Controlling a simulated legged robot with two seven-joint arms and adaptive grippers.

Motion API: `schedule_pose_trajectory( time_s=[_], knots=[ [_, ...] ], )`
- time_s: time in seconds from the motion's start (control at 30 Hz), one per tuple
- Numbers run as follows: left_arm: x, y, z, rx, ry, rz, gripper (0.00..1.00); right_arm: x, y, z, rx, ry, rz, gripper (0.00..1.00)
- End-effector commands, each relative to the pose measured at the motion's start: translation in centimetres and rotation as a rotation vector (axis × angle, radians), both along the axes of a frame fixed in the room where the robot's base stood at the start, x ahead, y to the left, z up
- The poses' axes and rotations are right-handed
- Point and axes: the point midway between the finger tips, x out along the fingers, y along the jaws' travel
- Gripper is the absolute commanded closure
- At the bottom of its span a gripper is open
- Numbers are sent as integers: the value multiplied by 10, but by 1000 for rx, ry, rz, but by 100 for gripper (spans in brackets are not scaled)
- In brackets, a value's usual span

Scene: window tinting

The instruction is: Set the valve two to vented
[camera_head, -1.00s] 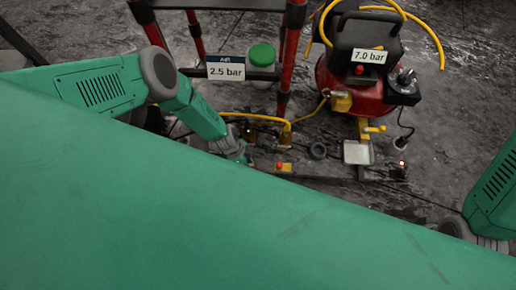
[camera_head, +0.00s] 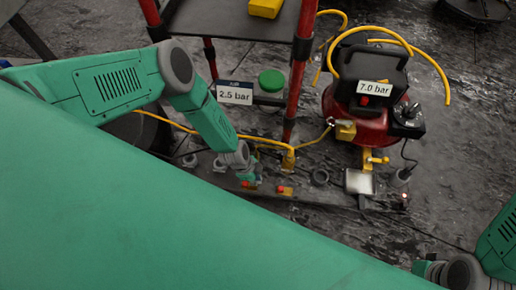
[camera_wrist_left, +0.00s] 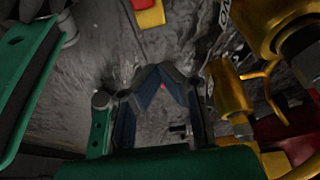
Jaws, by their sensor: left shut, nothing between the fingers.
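My left gripper (camera_head: 248,178) reaches down from the left to the low hardware on the floor in the head view. In the left wrist view its fingers (camera_wrist_left: 160,80) are shut and empty. A brass valve with a yellow handle (camera_wrist_left: 232,92) stands close to the right of the fingers, apart from them. A brass fitting (camera_head: 288,161) on the yellow hose is just right of the gripper in the head view. A yellow valve (camera_head: 374,160) sits below the red tank. No label tells me which is valve two.
A red compressor (camera_head: 372,118) marked 7.0 bar stands at the right. A 2.5 bar sign (camera_head: 235,92) and a green-capped jar (camera_head: 271,80) stand behind the gripper, near red cart posts. A yellow block with a red button (camera_head: 285,190) is near the gripper.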

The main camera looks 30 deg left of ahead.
Motion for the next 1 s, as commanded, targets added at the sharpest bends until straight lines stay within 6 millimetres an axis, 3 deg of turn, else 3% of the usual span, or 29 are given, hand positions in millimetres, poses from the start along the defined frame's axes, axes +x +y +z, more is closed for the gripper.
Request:
schedule_pose_trajectory(
  time_s=[0.03,0.1,0.3,1.0],
  knots=[
    [-2,5,15,0,3,2,100,0,0,11,0,0,1,59],
    [-3,9,25,-2,3,2,100,0,0,16,1,0,1,59],
    [-6,15,43,-1,4,2,100,0,1,23,1,1,2,59],
    [-7,14,48,-2,6,7,100,0,0,24,1,1,2,59]
  ],
)
